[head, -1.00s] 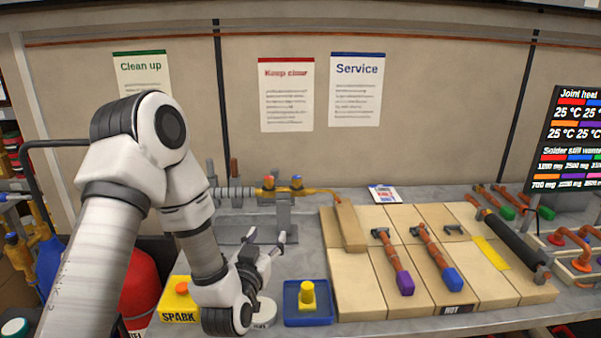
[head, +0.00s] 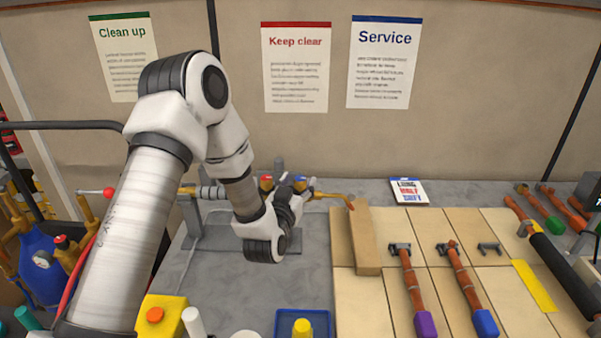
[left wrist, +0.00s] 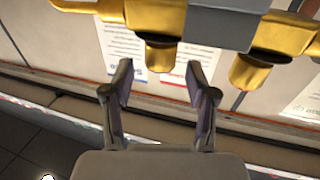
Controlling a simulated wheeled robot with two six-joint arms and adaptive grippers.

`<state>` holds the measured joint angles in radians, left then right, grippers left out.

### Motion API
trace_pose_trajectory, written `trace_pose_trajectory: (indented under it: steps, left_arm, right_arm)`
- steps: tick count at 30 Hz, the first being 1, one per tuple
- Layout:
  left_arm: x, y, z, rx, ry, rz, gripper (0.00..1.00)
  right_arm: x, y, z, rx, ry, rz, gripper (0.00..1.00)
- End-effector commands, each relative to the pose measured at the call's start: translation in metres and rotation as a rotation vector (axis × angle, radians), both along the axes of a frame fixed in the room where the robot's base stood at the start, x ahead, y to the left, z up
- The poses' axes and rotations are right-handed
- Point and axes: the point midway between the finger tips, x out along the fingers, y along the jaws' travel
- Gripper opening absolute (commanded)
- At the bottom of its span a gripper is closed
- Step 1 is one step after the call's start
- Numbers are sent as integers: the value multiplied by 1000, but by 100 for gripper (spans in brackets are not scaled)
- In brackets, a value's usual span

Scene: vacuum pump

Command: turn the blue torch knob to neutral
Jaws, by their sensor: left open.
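The brass torch (head: 326,195) lies on a grey stand at the back of the bench, its tip pointing right. Two small knobs with red and blue colouring (head: 266,183) stand on top of it; my left arm is close in front and partly covers them. My left gripper (head: 290,188) is at the torch in the head view, its fingers mostly hidden by the wrist. In the left wrist view the left gripper (left wrist: 161,88) is open with nothing between its fingers. Brass torch parts (left wrist: 160,52) show just beyond the fingertips. The coloured knobs are not visible there.
A wooden block (head: 365,240) and copper pipe pieces (head: 412,280) lie on tan tiles at right. A yellow box with an orange button (head: 165,312) and a blue tray (head: 283,322) are in front. A blue gas cylinder (head: 45,270) stands left. The grey bench middle is clear.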

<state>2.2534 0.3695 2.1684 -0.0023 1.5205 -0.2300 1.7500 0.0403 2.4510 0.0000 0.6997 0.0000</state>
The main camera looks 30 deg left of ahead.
Motion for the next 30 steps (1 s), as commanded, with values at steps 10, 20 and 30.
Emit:
trace_pose_trajectory:
  steps: [10,20,30]
  left_arm:
    - [17,5,-1,-1,2,-1,57]
    - [17,5,-1,-1,2,0,0]
    - [18,4,-3,0,1,47,0]
  right_arm:
    - [1,0,6,0,-1,0,59]
    - [0,0,6,0,-1,0,59]
    - [1,0,-1,0,-1,0,59]
